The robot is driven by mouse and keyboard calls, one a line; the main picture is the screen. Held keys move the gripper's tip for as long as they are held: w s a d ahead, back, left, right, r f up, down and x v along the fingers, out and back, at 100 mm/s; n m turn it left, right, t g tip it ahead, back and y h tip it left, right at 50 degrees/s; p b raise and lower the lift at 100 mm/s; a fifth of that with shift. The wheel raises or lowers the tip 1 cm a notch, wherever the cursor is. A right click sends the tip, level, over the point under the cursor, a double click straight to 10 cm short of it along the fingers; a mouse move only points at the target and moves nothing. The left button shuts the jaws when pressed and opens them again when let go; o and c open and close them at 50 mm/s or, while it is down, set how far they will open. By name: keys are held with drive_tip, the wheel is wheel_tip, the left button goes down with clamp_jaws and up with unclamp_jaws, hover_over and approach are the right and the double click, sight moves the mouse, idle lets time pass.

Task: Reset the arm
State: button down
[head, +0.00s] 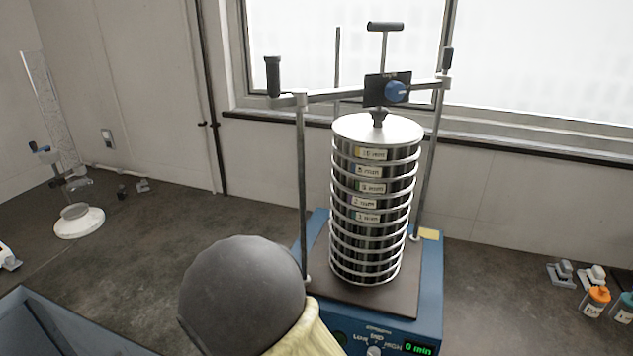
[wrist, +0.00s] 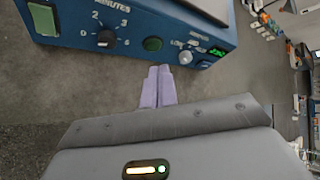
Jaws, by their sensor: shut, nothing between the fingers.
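My gripper (wrist: 158,88) shows in the wrist view as two pale lilac fingers side by side, closed together with nothing between them. They point at the front of the blue sieve shaker base (wrist: 75,22) and appear apart from it. My dark rounded arm link with a cream part fills the lower middle of the head view, and the gripper itself does not show there. In the head view the sieve shaker (head: 432,280) carries an upright stack of silver sieves (head: 372,200) under a clamp bar (head: 335,95).
The shaker's panel has a minutes dial (wrist: 106,38), a green button (wrist: 152,44) and a lit display (head: 418,348) reading 0 min. Small bottles (head: 597,300) stand at the right. A white-based stand (head: 80,222) is at the left. A blue-grey tray (head: 60,325) lies front left.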

drive_tip(key=s+d+r+n+g+y, duration=0.1)
drive_tip(key=s+d+r+n+y, duration=0.1)
drive_tip(key=d+n, duration=0.4)
drive_tip(key=s+d+r+n+g+y, duration=0.1)
drive_tip(key=s+d+r+n+y, duration=0.2)
drive_tip(key=n, duration=1.4)
drive_tip(key=s+d+r+n+g+y+p, duration=0.1)
drive_tip(key=s+d+r+n+g+y, duration=0.1)
drive_tip(key=d+n, duration=0.7)
drive_tip(key=n, duration=0.2)
drive_tip(key=shift+s+r+n+y, duration=0.25)
drive_tip(key=shift+n+y, duration=0.05)
drive_tip(key=shift+w, duration=0.1)
drive_tip(key=shift+w+a, duration=0.1)
drive_tip(key=shift+a, duration=0.3)
